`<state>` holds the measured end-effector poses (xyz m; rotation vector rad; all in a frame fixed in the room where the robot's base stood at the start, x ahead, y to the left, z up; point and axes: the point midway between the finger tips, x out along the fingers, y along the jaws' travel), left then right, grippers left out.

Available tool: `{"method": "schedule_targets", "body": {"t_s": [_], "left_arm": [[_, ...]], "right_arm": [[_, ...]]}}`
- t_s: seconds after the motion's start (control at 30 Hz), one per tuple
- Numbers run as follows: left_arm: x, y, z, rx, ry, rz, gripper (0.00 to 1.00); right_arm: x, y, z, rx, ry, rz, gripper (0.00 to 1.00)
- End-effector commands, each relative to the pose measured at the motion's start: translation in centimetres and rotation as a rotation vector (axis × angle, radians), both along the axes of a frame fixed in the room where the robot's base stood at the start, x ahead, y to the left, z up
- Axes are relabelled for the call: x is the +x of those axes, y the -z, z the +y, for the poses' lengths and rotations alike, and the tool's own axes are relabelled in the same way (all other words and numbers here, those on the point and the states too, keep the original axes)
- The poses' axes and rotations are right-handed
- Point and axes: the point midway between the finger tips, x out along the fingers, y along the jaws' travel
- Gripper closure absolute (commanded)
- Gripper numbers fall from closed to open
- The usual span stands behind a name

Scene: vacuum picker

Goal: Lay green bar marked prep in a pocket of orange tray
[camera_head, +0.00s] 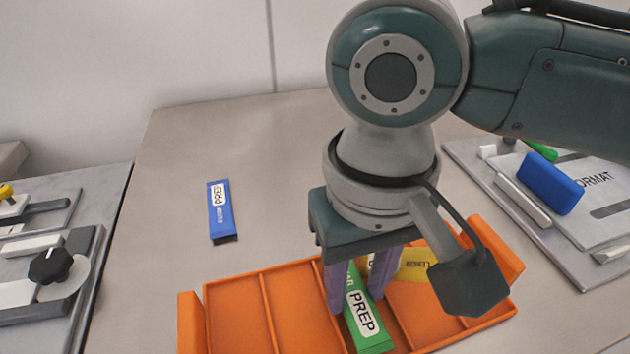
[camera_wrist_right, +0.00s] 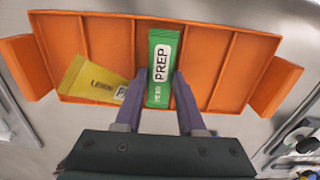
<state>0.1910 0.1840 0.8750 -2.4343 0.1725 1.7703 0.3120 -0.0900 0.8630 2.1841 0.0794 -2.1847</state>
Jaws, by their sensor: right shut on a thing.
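The green bar marked PREP (camera_head: 366,322) is between the two purple fingers of my right gripper (camera_head: 356,292), which is shut on it. In the right wrist view the green bar (camera_wrist_right: 160,68) lines up lengthwise with a middle pocket of the orange tray (camera_wrist_right: 208,72). I cannot tell whether it touches the pocket floor. The tray also shows in the head view (camera_head: 238,312), partly hidden by my gripper and cut off below. A yellow bar marked LEMON (camera_wrist_right: 92,80) lies slanted in the tray beside the green bar. My left gripper is not in view.
A grey panel with a black knob (camera_head: 50,266) is at far left. A board with a blue block (camera_head: 550,184) is at right. The table behind the tray is mostly clear.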

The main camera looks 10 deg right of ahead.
Motion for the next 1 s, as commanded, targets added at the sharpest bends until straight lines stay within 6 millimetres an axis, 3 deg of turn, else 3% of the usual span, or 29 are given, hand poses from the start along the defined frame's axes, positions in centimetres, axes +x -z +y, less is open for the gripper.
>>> {"method": "schedule_targets", "body": {"t_s": [0.77,0.8,0.9,1.0], "left_arm": [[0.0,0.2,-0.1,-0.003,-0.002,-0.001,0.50],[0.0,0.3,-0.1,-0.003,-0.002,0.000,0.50],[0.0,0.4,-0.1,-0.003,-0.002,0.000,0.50],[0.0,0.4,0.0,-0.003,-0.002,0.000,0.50]], "right_arm": [[-0.2,2.1,-0.3,-0.007,0.003,0.002,1.00],[-0.2,2.1,-0.3,-0.007,0.004,0.002,0.60],[-0.1,2.2,-0.3,-0.008,0.005,0.002,0.49],[-0.1,2.2,-0.4,-0.008,0.006,0.001,0.49]]}}
